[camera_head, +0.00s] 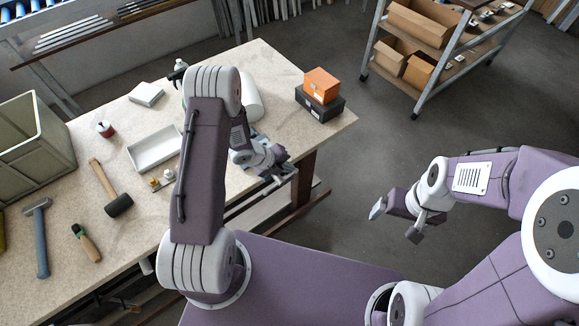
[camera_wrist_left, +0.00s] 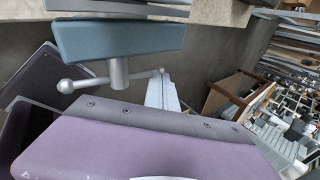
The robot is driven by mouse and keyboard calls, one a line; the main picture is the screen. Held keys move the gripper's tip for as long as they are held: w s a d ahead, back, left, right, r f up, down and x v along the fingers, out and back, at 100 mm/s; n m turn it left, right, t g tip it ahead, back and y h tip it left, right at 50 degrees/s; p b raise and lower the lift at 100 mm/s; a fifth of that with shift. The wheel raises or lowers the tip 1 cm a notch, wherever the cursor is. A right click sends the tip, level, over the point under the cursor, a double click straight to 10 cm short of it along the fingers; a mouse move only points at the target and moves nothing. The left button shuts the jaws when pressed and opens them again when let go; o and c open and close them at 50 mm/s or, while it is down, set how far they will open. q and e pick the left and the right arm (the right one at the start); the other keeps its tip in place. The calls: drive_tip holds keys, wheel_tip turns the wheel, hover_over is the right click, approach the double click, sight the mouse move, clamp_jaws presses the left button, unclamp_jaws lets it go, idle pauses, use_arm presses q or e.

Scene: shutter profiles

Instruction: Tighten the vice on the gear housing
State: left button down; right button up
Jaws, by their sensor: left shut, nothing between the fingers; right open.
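The vice (camera_wrist_left: 120,38) shows in the left wrist view as a blue-grey block on a grey screw, with a ball-ended handle bar (camera_wrist_left: 95,82) across it. In the head view my left arm hides most of the vice at the bench's front edge. My left gripper (camera_head: 286,172) is shut and empty there, close to the handle. Its pale fingers (camera_wrist_left: 165,97) reach the bar's right end in the left wrist view; I cannot tell whether they touch. I cannot make out the gear housing. My right gripper (camera_head: 394,222) is open and empty over the floor, clear of the bench.
The workbench (camera_head: 150,222) holds a mallet (camera_head: 118,205), a hammer (camera_head: 41,240), a white tray (camera_head: 155,149), a green-grey crate (camera_head: 35,150) and an orange box (camera_head: 321,84) on a dark box (camera_head: 320,104). A shelf cart (camera_head: 452,60) stands at the back right. The floor between is free.

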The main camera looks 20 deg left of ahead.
use_arm(q)
drive_tip(key=shift+w+d+f, duration=0.2)
drive_tip(key=shift+f, duration=0.05)
